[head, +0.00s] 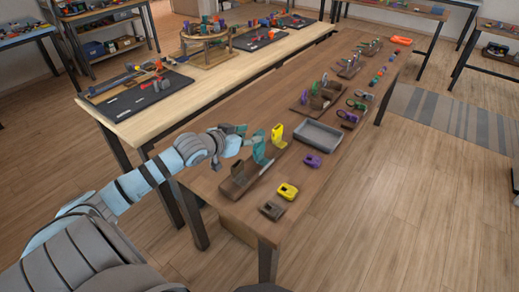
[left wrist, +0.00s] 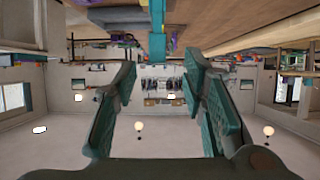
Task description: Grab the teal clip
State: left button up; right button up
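The teal clip (head: 260,149) stands upright in a brown wooden holder (head: 238,182) at the near end of the brown table. In the left wrist view a teal upright piece (left wrist: 157,30), which looks like this clip, comes down from the top centre, in line with the gap between the fingers. My left gripper (head: 240,138) is just left of the clip in the head view. In the left wrist view its fingers (left wrist: 161,75) are spread apart with nothing visible held between them. My right gripper is not in view.
A yellow clip (head: 278,134) stands close behind the teal one. A yellow piece (head: 287,191), a dark piece (head: 271,211) and a purple piece (head: 312,160) lie nearby. A grey tray (head: 318,139) sits to the right. More holders with clips stand farther along the table.

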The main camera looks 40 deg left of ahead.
aim_at(258, 133)
pick_arm(q)
jog(key=b+x, duration=0.1)
jog(key=x, duration=0.5)
jog(key=shift+w+d+r, duration=0.1)
jog(key=shift+d+r, duration=0.05)
jog(key=shift+r, duration=0.05)
jog(key=c, duration=0.8)
